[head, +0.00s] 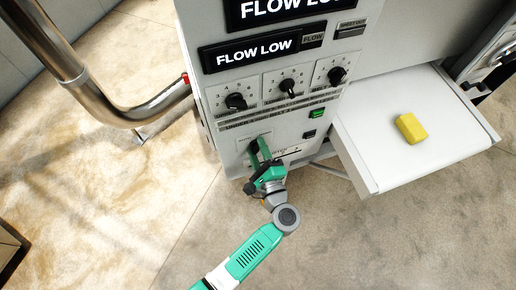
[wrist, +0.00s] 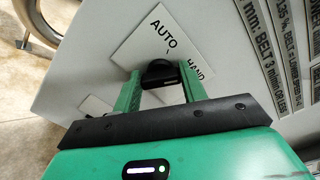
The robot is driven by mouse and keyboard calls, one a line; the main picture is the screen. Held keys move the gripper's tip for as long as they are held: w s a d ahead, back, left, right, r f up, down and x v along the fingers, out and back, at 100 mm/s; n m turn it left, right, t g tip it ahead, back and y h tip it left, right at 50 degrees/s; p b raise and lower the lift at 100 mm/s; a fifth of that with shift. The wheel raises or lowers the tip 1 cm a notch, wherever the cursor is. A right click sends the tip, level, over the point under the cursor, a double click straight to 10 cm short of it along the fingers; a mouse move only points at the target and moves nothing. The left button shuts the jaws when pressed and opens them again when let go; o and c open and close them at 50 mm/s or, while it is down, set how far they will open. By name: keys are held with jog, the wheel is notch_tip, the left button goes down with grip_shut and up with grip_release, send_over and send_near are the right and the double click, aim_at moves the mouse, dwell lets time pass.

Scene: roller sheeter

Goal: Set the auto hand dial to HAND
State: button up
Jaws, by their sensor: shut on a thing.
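The auto hand dial (wrist: 160,75) is a black knob on a white plate (wrist: 148,38) printed AUTO and HAND. In the wrist view, AUTO is above the knob and HAND is to its right. My gripper (wrist: 160,86) has one green finger on each side of the knob and is shut on it. The knob's lower part is hidden by the gripper, and I cannot tell clearly which word it points at. In the head view, my gripper (head: 259,152) reaches the lower part of the machine's front panel and covers most of the dial.
Three black knobs, including a middle one (head: 287,86), sit above on the panel, below a FLOW LOW display (head: 254,49). A green button (head: 317,113) is at right. A white tray (head: 362,170) with a yellow block (head: 411,128) juts out right. A metal pipe (head: 120,112) stands left.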

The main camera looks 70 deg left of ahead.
dwell(0.4)
jog(key=o, duration=1)
jog(key=d, duration=0.7)
jog(key=shift+d, duration=0.4)
